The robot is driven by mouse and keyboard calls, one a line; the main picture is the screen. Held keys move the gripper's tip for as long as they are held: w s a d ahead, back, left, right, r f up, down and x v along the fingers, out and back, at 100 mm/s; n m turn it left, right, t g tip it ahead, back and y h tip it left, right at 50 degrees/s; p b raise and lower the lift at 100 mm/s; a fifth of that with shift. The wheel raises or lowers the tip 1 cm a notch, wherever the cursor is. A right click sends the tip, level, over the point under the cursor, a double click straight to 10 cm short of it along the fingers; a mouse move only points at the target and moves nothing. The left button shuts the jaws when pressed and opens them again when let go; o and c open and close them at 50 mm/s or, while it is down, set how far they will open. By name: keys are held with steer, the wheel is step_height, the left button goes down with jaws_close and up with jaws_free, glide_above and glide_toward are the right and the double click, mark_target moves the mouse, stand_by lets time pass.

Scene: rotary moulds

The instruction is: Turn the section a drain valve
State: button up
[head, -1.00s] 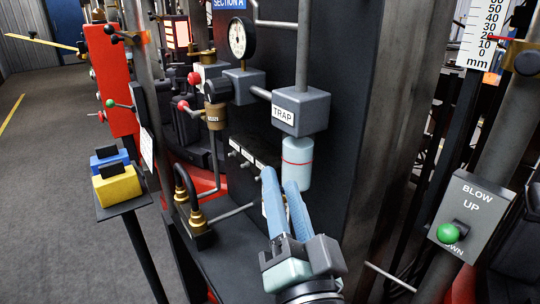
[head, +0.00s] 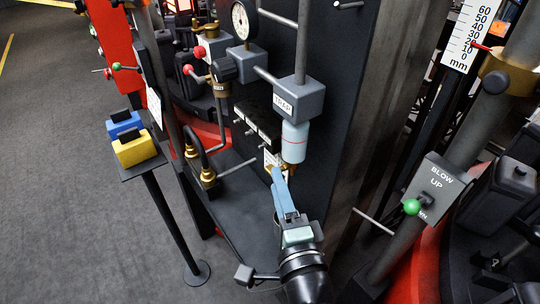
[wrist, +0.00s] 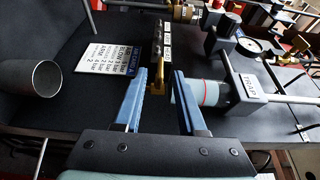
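The section A trap (head: 298,100) is a grey block labelled TRAP with a pale, red-banded bowl (head: 294,141) hanging below it. In the wrist view the bowl (wrist: 208,93) lies just right of my right finger. A brass-coloured part, apparently the drain valve's lever (wrist: 157,76), stands between my fingertips. My gripper (wrist: 160,82) has its two blue fingers apart, one on either side of it, with gaps showing. In the head view my gripper (head: 279,172) is just below the bowl, and its fingers hide most of the brass part.
A pressure gauge (head: 243,20) and a red-knobbed valve (head: 199,52) are above left. A black hose loop with brass fittings (head: 207,178) is left of my gripper. A white notice plate (wrist: 113,57) and an open cup-like tube (wrist: 45,77) show in the wrist view.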

mark_target(271, 164)
steer(key=x, duration=0.7)
steer(key=shift+p, duration=0.3)
jaws_close()
